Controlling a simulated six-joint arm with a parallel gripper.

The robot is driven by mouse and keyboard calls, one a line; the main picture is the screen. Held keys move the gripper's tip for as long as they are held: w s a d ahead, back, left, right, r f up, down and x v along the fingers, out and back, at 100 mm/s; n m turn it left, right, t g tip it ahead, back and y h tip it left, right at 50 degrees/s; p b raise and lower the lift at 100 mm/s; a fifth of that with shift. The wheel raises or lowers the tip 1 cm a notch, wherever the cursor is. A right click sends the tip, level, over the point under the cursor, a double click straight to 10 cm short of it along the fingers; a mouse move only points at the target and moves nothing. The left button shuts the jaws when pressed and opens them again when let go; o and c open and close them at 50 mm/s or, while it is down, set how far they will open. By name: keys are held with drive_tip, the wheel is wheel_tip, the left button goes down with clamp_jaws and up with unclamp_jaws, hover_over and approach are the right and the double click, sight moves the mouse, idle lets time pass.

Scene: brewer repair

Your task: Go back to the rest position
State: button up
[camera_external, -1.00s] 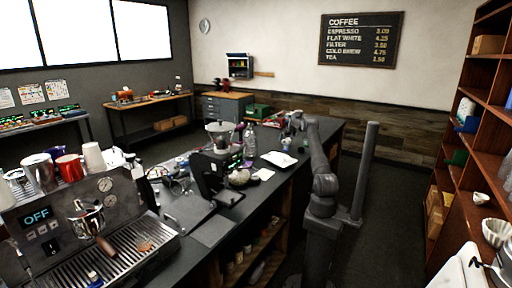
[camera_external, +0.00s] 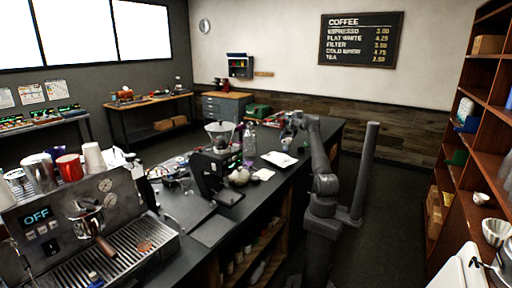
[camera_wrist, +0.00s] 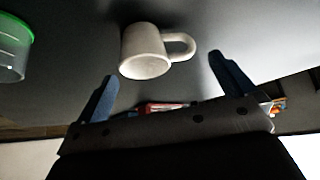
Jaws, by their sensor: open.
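My gripper (camera_wrist: 163,70) is open, with its two blue fingers spread and nothing between them. A white mug (camera_wrist: 143,50) lies past the fingertips in the wrist view, its handle pointing right. It looks apart from the fingers and stands on a dark surface. In the external view my gripper (camera_external: 291,124) is over the far part of the dark counter (camera_external: 212,231), small and partly hidden by my arm.
A clear container with a green rim (camera_wrist: 14,48) is left of the mug. The espresso machine (camera_external: 75,215) is at front left. Shelves (camera_external: 478,150) stand at right.

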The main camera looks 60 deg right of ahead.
drive_tip(key=v, duration=0.9)
drive_tip(key=x, duration=1.2)
drive_tip(key=shift+s+a, duration=0.1)
wheel_tip(320, 180, up, 4)
drive_tip(key=s+d+r, duration=0.2)
drive_tip(key=s+r, duration=0.5)
drive_tip(key=s, duration=0.4)
drive_tip(key=w+a+r+n+y, duration=0.25)
drive_tip(key=w+a+r, duration=0.45)
drive_tip(key=a, duration=0.4)
drive_tip(key=w+a+r+n+t+y, duration=0.1)
drive_tip(key=w+a+r+n, duration=0.2)
drive_tip(key=w+a+r, duration=0.55)
drive_tip(key=w+a+r+n+y, duration=0.1)
drive_tip(key=w+a+r+n, duration=0.35)
drive_tip(key=a, duration=0.85)
drive_tip(key=w+a+f, duration=0.1)
drive_tip(key=w+a, duration=0.2)
drive_tip(key=a, duration=0.3)
drive_tip(key=w+a+f, duration=0.2)
drive_tip(key=a, duration=0.5)
drive_tip(key=shift+w+a+f+m+y, duration=0.2)
drive_tip(key=shift+w+f+m+y, duration=0.15)
drive_tip(key=shift+w+m, duration=0.05)
